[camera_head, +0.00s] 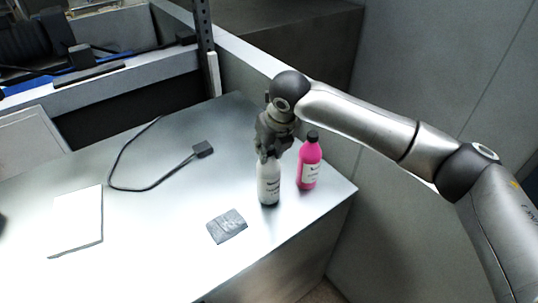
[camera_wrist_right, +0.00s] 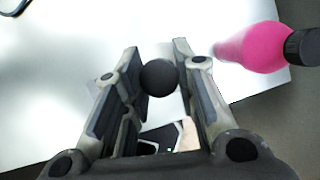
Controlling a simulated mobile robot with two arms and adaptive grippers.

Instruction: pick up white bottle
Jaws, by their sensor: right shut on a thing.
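The white bottle (camera_head: 269,184) stands upright near the right end of the metal table, its base seeming to rest on the tabletop. My right gripper (camera_head: 268,153) comes down from above and is shut on its upper part, hiding the top in the head view. In the right wrist view, the bottle's round black cap (camera_wrist_right: 158,77) shows between the two fingers of the right gripper (camera_wrist_right: 155,50). My left gripper is not in view.
A pink bottle (camera_head: 309,164) with a black cap stands close to the right of the white one. A grey folded cloth or packet (camera_head: 227,226), a black cable (camera_head: 150,188) and a white flat pad (camera_head: 77,220) lie on the table (camera_head: 170,255). A grey wall borders the right.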

